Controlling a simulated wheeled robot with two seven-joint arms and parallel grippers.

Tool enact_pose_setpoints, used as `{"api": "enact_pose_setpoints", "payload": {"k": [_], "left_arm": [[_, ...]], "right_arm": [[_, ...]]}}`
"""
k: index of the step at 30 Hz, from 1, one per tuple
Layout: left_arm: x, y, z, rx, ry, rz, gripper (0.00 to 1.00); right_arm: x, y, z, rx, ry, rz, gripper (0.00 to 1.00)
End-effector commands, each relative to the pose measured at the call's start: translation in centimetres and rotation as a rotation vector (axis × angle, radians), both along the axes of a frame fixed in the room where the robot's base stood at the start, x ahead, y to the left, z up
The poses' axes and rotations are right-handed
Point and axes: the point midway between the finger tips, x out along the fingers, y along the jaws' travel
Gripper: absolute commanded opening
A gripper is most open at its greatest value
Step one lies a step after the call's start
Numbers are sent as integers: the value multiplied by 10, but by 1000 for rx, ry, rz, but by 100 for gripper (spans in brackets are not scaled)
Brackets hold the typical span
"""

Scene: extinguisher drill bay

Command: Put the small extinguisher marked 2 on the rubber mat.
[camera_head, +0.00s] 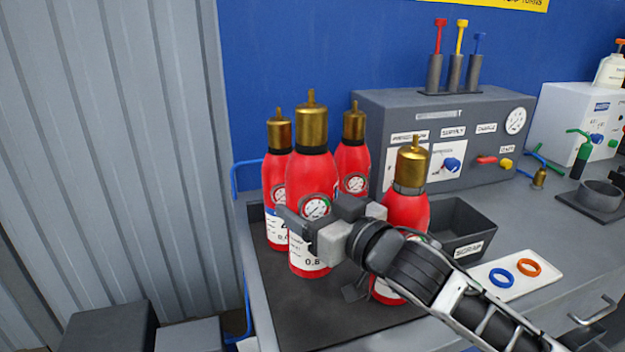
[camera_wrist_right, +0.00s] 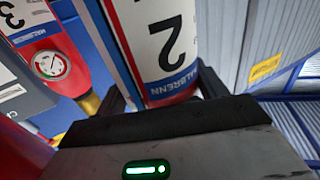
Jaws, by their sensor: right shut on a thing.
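The small extinguisher marked 2 (camera_head: 313,180) is red with a brass top, upright at the front of a group. Its number and white label (camera_wrist_right: 172,45) show large between my fingers in the right wrist view. My right gripper (camera_head: 318,222) reaches in from the right and is shut on its body, hiding part of the label. I cannot tell whether its base touches the surface below. The dark mat (camera_head: 365,332) covers the left end of the bench beneath the extinguishers. My left gripper is not in view.
Red extinguishers stand close by: one left (camera_head: 275,170), one behind (camera_head: 353,155), one right (camera_head: 407,208), partly behind my arm. An extinguisher marked 3 (camera_wrist_right: 50,62) shows in the wrist view. A scrap bin (camera_head: 465,228) and white ring tray (camera_head: 512,272) lie right. The mat's front is clear.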

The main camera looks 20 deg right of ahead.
Motion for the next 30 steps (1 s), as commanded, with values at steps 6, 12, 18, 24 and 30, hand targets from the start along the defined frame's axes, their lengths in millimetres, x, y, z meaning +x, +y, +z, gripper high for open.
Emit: {"api": "enact_pose_setpoints", "payload": {"k": [6,12,18,24,30], "left_arm": [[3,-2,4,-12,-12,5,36],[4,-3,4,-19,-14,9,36],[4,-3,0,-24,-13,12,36],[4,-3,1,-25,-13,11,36],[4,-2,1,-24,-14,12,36]], "right_arm": [[0,0,-10,7,-22,4,0],[0,0,-21,6,-19,3,0],[0,0,-45,6,-19,3,0],[0,1,-49,6,-23,4,0],[0,1,-50,5,-22,4,0]]}}
